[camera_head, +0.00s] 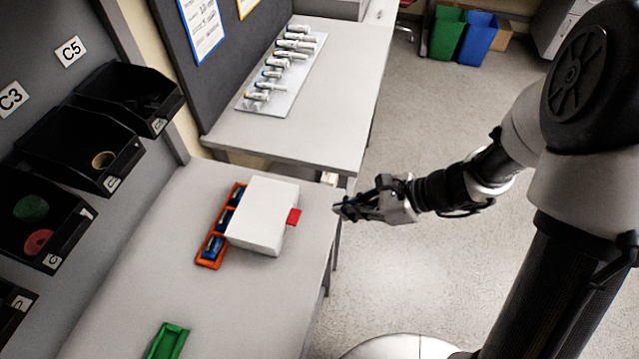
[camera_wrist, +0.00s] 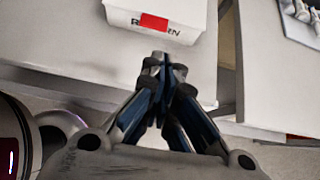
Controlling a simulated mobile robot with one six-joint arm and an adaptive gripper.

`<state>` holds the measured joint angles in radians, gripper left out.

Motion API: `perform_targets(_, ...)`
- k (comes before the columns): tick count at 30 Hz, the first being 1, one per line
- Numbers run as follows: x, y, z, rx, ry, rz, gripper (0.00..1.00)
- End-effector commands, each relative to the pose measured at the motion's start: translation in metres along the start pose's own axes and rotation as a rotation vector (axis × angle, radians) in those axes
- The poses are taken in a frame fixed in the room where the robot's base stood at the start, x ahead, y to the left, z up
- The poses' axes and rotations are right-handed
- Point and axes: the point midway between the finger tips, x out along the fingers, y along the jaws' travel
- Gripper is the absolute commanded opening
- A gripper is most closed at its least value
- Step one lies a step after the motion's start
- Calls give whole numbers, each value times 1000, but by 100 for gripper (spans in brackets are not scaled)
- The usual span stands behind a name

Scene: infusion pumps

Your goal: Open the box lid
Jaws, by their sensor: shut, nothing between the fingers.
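The white box (camera_head: 262,214) stands on the near table with its lid shut. A red tab (camera_head: 294,216) sticks out from its right side. In the wrist view the box (camera_wrist: 185,12) is at the top, with the red tab (camera_wrist: 154,22) over dark lettering on its front wall, partly covered. My gripper (camera_head: 340,209) is shut and empty. It is to the right of the box, by the table's edge, apart from the red tab. The wrist view shows its fingertips (camera_wrist: 161,62) together, pointing towards the box front.
An orange tray (camera_head: 209,252) with blue items sits along the box's left side. A green tray (camera_head: 167,342) lies nearer. The table (camera_head: 150,260) is otherwise clear. Black bins (camera_head: 85,145) line the left wall. A farther table (camera_head: 345,60) holds several pump-like items on a board.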

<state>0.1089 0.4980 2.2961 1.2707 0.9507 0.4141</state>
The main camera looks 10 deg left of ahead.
Motion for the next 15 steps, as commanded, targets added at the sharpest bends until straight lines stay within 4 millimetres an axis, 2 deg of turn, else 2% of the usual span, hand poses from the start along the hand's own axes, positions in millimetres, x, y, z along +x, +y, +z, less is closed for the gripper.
perform_targets(5,16,-2,-4,25,-6,-4,0)
perform_targets(15,77,-1,-4,21,-5,0,0)
